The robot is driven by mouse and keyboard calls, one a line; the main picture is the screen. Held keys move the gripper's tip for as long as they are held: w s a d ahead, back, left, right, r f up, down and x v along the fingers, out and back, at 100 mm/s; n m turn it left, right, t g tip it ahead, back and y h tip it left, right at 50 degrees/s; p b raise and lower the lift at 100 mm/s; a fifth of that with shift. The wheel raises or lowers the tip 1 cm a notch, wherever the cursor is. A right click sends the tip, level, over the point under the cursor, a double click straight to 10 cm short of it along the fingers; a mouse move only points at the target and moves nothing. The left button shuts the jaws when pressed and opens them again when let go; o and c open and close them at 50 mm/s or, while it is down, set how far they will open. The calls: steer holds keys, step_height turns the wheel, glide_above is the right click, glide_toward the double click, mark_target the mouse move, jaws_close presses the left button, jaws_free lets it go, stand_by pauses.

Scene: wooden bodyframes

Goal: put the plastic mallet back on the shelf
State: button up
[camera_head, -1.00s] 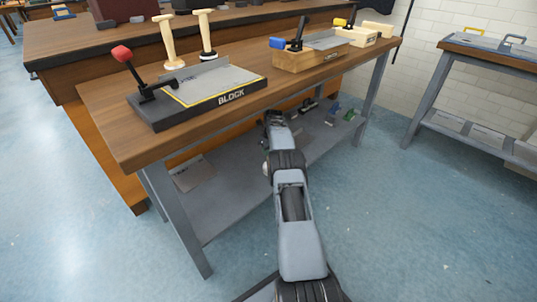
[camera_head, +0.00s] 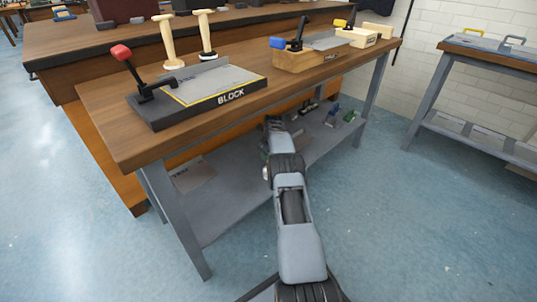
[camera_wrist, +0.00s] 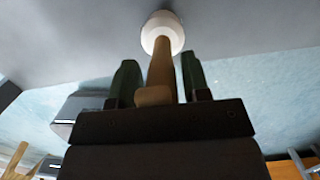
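A wooden mallet handle (camera_wrist: 161,75) with a white head (camera_wrist: 162,32) shows in the wrist view. The handle runs between the two dark green fingers of my gripper (camera_wrist: 157,68), with narrow gaps beside it; its near end overlaps the left finger. The head is against or just off a grey surface; contact is unclear. In the head view my gripper (camera_head: 274,124) is under the front table's top, above the grey lower shelf (camera_head: 225,200), and the mallet there is hidden. Two other mallets with pale handles (camera_head: 167,38) (camera_head: 205,32) stand head down on the tabletops.
The front table (camera_head: 115,135) carries a black block jig (camera_head: 215,88) and a wooden jig (camera_head: 300,58). Small tools (camera_head: 335,115) lie at the shelf's right end. A grey table leg (camera_head: 180,225) stands at the left. Floor at the right is clear.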

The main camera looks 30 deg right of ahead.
steer(key=shift+o, duration=0.9)
steer(key=shift+r+b, duration=0.25)
steer(key=shift+b, duration=0.15)
steer(key=r+p, duration=0.1)
steer(key=r, duration=0.1)
steer(key=r+p, duration=0.3)
steer(key=r, duration=0.1)
steer(key=shift+s+d, duration=0.2)
steer(key=shift+s, duration=0.2)
steer(key=shift+s+r+p, duration=0.15)
steer(key=shift+r+p, duration=0.2)
steer(key=shift+r, duration=0.45)
